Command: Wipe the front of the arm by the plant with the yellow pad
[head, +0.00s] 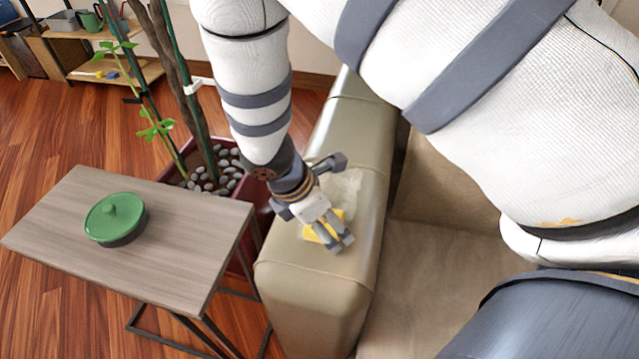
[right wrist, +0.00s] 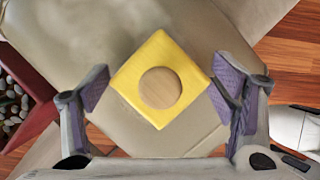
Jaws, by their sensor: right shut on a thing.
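The yellow pad (head: 309,234) is a square block with a round wooden knob, seen best in the right wrist view (right wrist: 133,82). My right gripper (head: 335,238) is shut on it, with a finger at each of two opposite sides. The pad is over the front part of the beige sofa arm (head: 318,277); I cannot tell if it touches. A pale, dusty-looking patch (head: 347,184) shows on the arm's top behind the gripper. The plant (head: 162,125) stands left of the sofa arm in a dark red pot with pebbles. My left gripper is not in view.
A small side table (head: 165,233) with a green lidded dish (head: 114,219) stands left of the sofa arm, close to it. The seat cushion (head: 430,265) is to the right. A low shelf (head: 90,66) with pots is at the back left.

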